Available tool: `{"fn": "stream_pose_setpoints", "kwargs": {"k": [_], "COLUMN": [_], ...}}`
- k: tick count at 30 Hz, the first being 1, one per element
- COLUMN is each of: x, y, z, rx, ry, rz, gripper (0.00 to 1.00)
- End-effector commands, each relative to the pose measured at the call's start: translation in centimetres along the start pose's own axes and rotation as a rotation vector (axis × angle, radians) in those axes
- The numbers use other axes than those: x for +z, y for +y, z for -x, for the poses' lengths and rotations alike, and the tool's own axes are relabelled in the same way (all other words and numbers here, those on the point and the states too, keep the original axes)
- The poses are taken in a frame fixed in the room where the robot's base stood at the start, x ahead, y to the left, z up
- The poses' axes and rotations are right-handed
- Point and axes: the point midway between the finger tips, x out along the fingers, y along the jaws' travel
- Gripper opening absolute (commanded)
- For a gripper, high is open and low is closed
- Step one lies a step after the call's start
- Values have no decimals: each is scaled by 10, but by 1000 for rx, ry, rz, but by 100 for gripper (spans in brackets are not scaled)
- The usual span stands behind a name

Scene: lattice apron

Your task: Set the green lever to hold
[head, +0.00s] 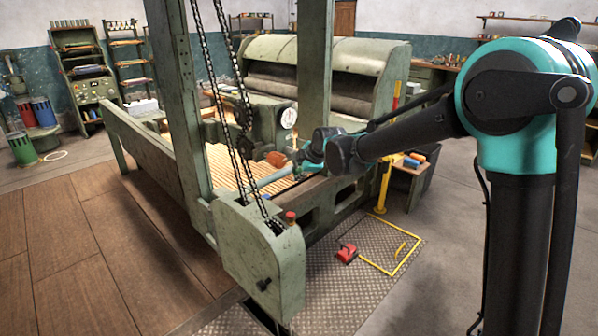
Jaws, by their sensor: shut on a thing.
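My gripper (298,165) is at the end of my arm, over the near side of the large green machine (145,140). It is small in the head view and partly hidden by my own wrist. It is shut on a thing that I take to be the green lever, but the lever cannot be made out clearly. A pale blue-green rod (272,180) runs down to the left from beside the gripper. An orange-red block (275,158) is just left of the gripper. No hold marking can be read.
A green chain housing (262,255) with hanging chains stands in front of the machine. A round gauge (288,118) is on the machine. A red pedal box (346,253) sits on the metal floor plate, near a yellow floor outline. A yellow post (384,188) stands to the right.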

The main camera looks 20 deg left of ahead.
Motion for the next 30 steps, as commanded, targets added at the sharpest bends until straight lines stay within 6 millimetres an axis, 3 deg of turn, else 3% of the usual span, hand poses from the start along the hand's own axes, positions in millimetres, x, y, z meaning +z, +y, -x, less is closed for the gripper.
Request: {"fn": "stream_pose_setpoints", "kwargs": {"k": [8, 9, 14, 23, 30], "x": [-2, -2, -1, -1, 0], "y": [-1, -1, -1, -1, -1], "z": [0, 0, 0, 1, 24], "rx": [-3, -3, -2, -1, -1], "ry": [3, 3, 2, 1, 1], "rz": [-1, -1, -1, -1, 0], "gripper": [0, 33, 52, 52, 52]}}
